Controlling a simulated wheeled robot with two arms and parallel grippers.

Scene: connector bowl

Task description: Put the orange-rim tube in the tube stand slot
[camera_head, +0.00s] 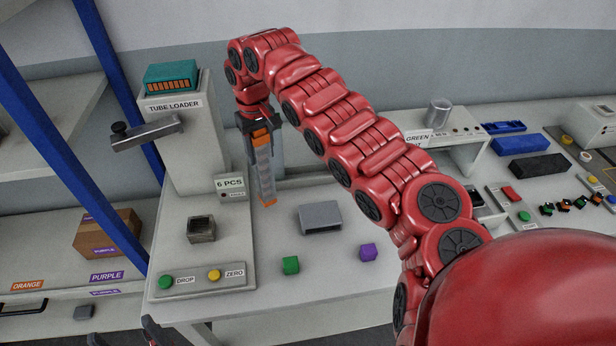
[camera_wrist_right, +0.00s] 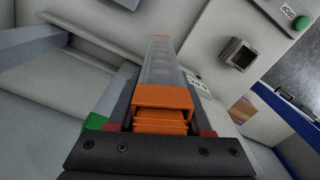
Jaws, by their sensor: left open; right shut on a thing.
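The orange-rim tube (camera_head: 265,170) is a long clear-grey tube with orange ends. My right gripper (camera_head: 257,125) is shut on its upper end and holds it nearly upright, tilted slightly, above the table. In the right wrist view the tube (camera_wrist_right: 160,65) runs away from the jaws, its orange rim (camera_wrist_right: 163,100) close to them. A grey block (camera_head: 320,217) with a dark front recess sits right of the tube's lower end; I cannot tell if it is the tube stand. A square dark socket (camera_head: 201,229) is on the loader's base. My left gripper (camera_head: 123,336) barely shows at the bottom edge, open.
The tube loader (camera_head: 187,140) stands left of the tube, with a lever sticking out. A cardboard box (camera_head: 105,233) is at the left.

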